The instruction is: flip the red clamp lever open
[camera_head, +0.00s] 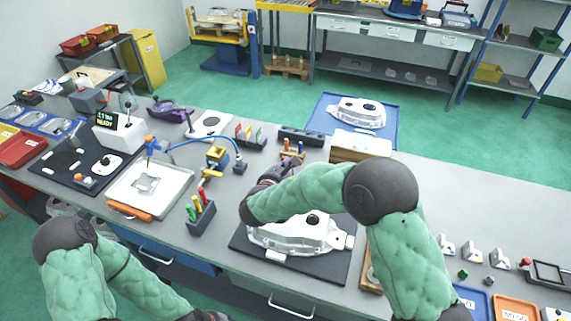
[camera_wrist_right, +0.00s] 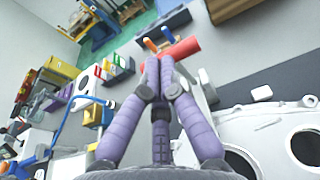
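The red clamp lever (camera_wrist_right: 184,48) shows in the right wrist view as a thick red bar just beyond the fingertips. I cannot make it out in the head view, where my right arm covers that area. My right gripper (camera_wrist_right: 158,66) has its purple fingers drawn together, and the tips overlap the left end of the lever. Whether they touch it I cannot tell. In the head view this gripper (camera_head: 278,172) is mostly behind my forearm. A pale aluminium casting (camera_head: 290,236) lies below on a dark plate (camera_head: 325,264). My left gripper is out of view.
A rack of coloured-handled tools (camera_head: 201,214) and a white tray (camera_head: 178,184) stand left of the casting. A wooden box (camera_head: 345,154) and a blue mat (camera_head: 386,132) lie behind. Small brackets (camera_head: 470,252) stand at the right. The bench's back right is clear.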

